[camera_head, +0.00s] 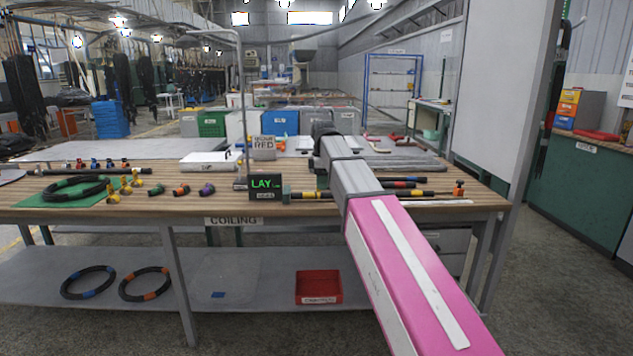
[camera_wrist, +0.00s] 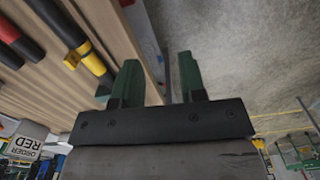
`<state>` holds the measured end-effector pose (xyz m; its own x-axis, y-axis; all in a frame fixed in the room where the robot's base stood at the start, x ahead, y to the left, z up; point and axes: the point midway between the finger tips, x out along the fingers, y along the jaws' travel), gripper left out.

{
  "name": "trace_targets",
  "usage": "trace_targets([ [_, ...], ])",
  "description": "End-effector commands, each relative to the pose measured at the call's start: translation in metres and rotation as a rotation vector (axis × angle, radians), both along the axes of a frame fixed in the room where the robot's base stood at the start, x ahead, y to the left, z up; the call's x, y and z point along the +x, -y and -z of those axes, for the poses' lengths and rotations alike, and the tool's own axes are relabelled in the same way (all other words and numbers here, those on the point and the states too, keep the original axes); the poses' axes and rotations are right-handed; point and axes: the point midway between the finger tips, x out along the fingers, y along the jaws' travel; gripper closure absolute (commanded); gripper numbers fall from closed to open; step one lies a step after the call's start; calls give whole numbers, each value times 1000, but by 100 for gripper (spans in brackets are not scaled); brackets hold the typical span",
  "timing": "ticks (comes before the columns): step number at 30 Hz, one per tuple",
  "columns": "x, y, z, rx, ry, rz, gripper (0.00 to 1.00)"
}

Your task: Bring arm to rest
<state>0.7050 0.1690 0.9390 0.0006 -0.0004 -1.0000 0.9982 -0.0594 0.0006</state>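My arm reaches from the lower right of the head view over the coiling table (camera_head: 225,212), with a pink link and a grey forearm. The gripper's fingers are hidden behind my wrist there. In the wrist view my gripper (camera_wrist: 160,80) shows two green fingers standing apart with nothing between them. The table's edge and the grey floor show beyond the fingers. A black hose with a yellow band (camera_wrist: 82,48) lies on the wooden top to the left of the fingers, apart from them.
A LAY sign (camera_head: 265,186) and an ORDER RED card (camera_head: 263,148) stand on the table. A coiled hose (camera_head: 75,188) lies on a green mat at the left. Two hose rings (camera_head: 88,282) and a red bin (camera_head: 319,287) sit on the lower shelf. A white panel (camera_head: 505,85) stands at right.

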Motion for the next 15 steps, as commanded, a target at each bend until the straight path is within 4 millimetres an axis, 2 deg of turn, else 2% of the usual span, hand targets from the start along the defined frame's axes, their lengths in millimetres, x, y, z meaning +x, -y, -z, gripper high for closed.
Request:
trace_targets([
  [8,-14,20,50,-1,-2,148,62],
  [11,-22,31,75,-1,-3,228,62],
  [15,-40,51,122,-2,-4,381,62],
])
